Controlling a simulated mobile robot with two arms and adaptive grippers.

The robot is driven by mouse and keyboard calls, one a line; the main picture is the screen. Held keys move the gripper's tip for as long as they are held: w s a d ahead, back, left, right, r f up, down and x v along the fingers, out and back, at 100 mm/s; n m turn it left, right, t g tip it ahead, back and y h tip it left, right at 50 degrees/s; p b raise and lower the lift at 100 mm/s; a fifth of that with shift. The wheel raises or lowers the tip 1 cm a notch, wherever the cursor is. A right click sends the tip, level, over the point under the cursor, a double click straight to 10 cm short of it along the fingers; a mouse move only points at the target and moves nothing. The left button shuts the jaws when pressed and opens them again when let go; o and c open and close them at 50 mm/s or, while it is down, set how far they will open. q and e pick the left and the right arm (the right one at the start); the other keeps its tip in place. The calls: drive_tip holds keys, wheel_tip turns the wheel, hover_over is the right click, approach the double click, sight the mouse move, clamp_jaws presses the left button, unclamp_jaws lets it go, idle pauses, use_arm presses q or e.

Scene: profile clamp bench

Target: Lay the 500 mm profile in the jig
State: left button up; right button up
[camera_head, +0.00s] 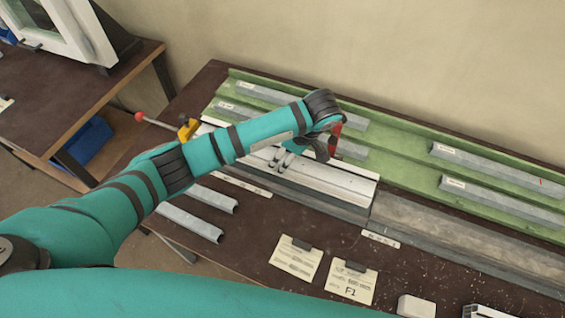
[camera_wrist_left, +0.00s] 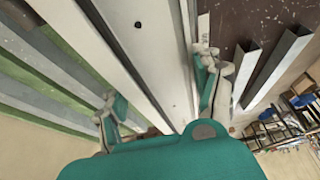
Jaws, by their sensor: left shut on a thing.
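A long white profile (camera_head: 335,182) lies along the left part of the grey jig (camera_head: 450,232) on the bench; whether it rests fully on the jig or is slightly above it I cannot tell. My left gripper (camera_head: 283,158) reaches over it from above and is shut on it. In the left wrist view the white profile (camera_wrist_left: 130,35) runs between the two fingers of the left gripper (camera_wrist_left: 157,80), one at each side. My forearm hides part of the profile's left stretch. My right gripper is not in view.
A green rack (camera_head: 400,142) behind holds several grey labelled profiles (camera_head: 495,168). A yellow clamp (camera_head: 187,129) with a red-tipped handle stands at the left end. Two grey tubes (camera_head: 190,222) lie in front. Paper notes (camera_head: 297,258) and a white block (camera_head: 416,306) lie near the front.

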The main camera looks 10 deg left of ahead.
use_arm(q)
wheel_tip(320, 180, down, 2)
drive_tip(key=shift+f+p, duration=0.25)
drive_tip(key=shift+p, duration=0.1)
drive_tip(key=shift+f, duration=0.35)
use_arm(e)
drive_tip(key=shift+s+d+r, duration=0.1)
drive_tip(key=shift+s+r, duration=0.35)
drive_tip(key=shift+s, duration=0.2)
use_arm(q)
drive_tip(key=shift+f, duration=0.15)
drive_tip(key=shift+f, duration=0.1)
drive_tip(key=o, duration=1.7)
drive_tip(key=shift+s, duration=0.1)
